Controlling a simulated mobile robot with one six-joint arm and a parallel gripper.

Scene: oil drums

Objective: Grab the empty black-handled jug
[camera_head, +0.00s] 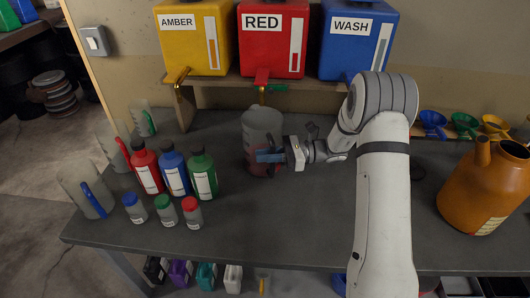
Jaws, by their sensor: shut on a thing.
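A translucent grey jug (261,121) stands on the dark table below the red dispenser. Its lower part looks reddish, as if some red liquid is inside. My gripper (272,156) reaches it from the right and is shut on its right side. The jug's handle is hidden by my gripper, so its colour cannot be told. Three other clear jugs stand at the table's left: one with a blue handle (93,199), one with a red handle (123,150) and one with a green handle (148,119).
Amber (195,45), red (273,50) and blue (350,50) dispensers stand on a raised shelf behind. Red, blue and green bottles (203,176) and small capped jars (192,213) are left. An orange can (475,196) is right. The table's front middle is clear.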

